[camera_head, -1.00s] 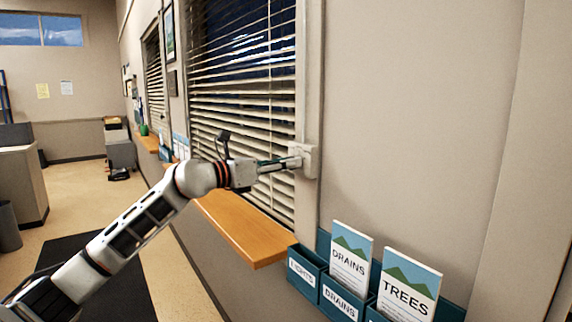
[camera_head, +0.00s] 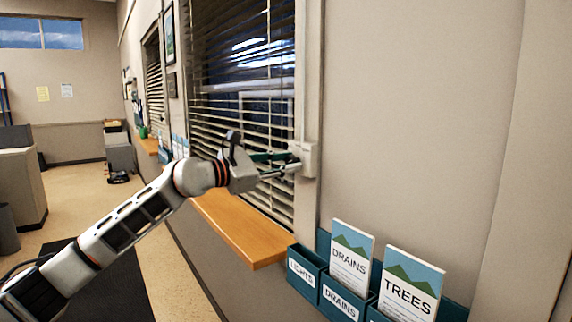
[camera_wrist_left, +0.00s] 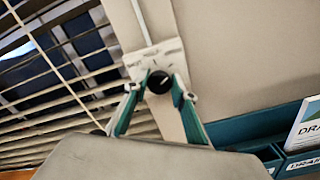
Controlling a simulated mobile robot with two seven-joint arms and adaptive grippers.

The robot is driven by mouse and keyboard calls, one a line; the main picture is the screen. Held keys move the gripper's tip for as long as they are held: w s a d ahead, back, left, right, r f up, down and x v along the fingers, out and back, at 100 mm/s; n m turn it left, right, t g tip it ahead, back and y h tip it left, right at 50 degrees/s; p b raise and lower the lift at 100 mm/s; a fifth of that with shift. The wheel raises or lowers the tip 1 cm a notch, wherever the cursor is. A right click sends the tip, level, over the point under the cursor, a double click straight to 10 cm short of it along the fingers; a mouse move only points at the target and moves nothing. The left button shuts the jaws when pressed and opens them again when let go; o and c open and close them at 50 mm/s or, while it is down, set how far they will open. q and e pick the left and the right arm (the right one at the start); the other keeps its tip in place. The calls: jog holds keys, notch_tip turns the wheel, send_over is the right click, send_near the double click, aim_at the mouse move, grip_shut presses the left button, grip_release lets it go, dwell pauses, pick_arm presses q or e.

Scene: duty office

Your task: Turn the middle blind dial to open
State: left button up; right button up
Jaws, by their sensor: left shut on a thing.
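The near window blind (camera_head: 240,100) has tilted slats with gaps between them, and the dark window shows through. Its wall box (camera_head: 307,160) is pale and sits on the window's right frame. In the left wrist view the black round dial (camera_wrist_left: 160,82) stands on a pale marked plate (camera_wrist_left: 150,60); the markings are too blurred to read. My left gripper (camera_head: 290,161) reaches the box from the left. In the left wrist view its two green-sided fingers (camera_wrist_left: 159,88) are shut on the dial, one on each side. My right gripper is not in view.
A wooden sill (camera_head: 240,232) runs below the window under my arm. Teal leaflet holders (camera_head: 345,298) with cards stand at the lower right. Another blind (camera_head: 154,85) hangs farther left. The wall right of the box is bare.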

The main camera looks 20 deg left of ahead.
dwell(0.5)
pick_arm(q)
jog(key=o, duration=1.1)
jog(key=v, duration=1.2)
